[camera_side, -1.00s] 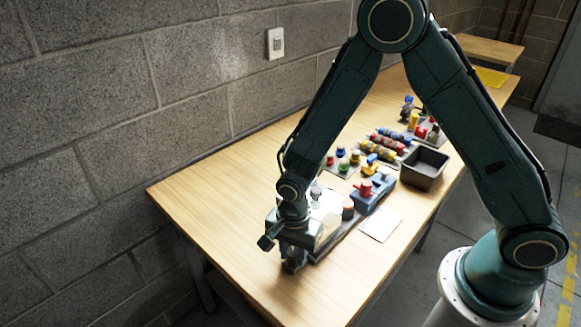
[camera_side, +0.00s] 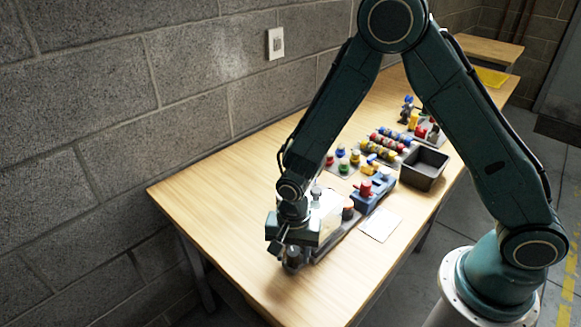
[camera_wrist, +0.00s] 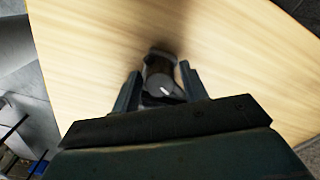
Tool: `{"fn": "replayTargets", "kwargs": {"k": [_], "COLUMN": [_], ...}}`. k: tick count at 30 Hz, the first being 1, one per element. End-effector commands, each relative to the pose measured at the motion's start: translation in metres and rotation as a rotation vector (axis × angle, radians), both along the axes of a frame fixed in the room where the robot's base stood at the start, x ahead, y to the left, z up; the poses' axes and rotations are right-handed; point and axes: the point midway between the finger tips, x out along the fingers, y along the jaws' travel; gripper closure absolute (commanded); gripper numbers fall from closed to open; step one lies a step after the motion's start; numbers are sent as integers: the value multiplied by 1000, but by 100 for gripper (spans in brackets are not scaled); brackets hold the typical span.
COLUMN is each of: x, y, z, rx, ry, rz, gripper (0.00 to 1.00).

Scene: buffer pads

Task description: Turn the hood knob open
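The hood knob (camera_wrist: 160,84) is a dark round knob with a white pointer mark on its face. It sits between the two fingers of my gripper (camera_wrist: 161,70) in the wrist view. Narrow gaps seem to show between the knob and the fingers, so my gripper looks open around it; contact is not clear. In the side view my gripper (camera_side: 291,255) is low at the near end of the row of fixtures, over the knob, which it largely hides. The pale, clear-sided hood unit (camera_side: 328,216) stands just behind my gripper and is partly covered by it.
A blue block with a red knob (camera_side: 368,189), a white sheet (camera_side: 380,225) and a dark open bin (camera_side: 425,165) lie to the right. Several coloured buttons and valves stand farther back. The table's left (camera_side: 210,195) is bare, beside a block wall.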

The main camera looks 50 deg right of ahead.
Motion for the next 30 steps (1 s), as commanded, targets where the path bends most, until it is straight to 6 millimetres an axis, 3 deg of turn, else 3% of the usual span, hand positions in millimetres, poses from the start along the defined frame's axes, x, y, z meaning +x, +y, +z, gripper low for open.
{"fn": "replayTargets", "kwargs": {"k": [17,30], "x": [0,1], "y": [0,0], "z": [8,56], "rx": [1,1], "ry": [-1,-4], "rz": [-1,-1], "gripper": [50,50]}}
